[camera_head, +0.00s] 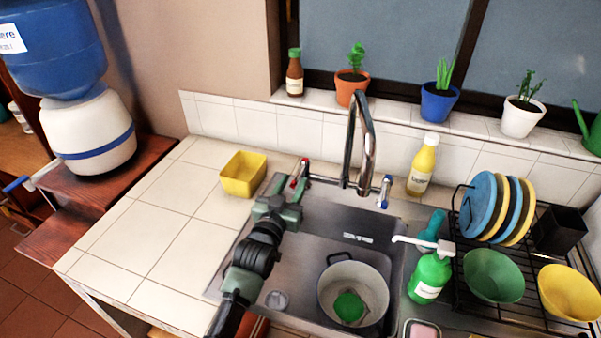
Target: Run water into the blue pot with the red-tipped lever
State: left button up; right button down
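The faucet (362,140) stands behind the sink, its chrome spout arching up and over toward the basin. Its red-tipped lever (305,166) is on the left side and a blue-tipped lever (386,186) is on the right. A pot (373,285) with a pale grey inside and dark handle sits in the sink basin, with a green item (349,307) in it. Its outer colour is mostly hidden. No water stream shows. My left gripper (293,187) is at the red-tipped lever, overlapping it in view; contact and finger opening are unclear. My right gripper is out of view.
A yellow container (243,174) stands left of the gripper. A green soap bottle (430,277) and yellow bottle (423,167) stand right of the faucet. A dish rack (515,290) fills the right. A blue planter (438,105) is on the sill.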

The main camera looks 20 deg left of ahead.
aim_at(304, 162)
pick_arm(q)
jog(key=w, duration=0.6)
jog(key=shift+w+d+r+p, duration=0.1)
jog(key=shift+w+p, duration=0.1)
jog(key=shift+p, duration=0.15)
grip_shut()
dwell(1.1)
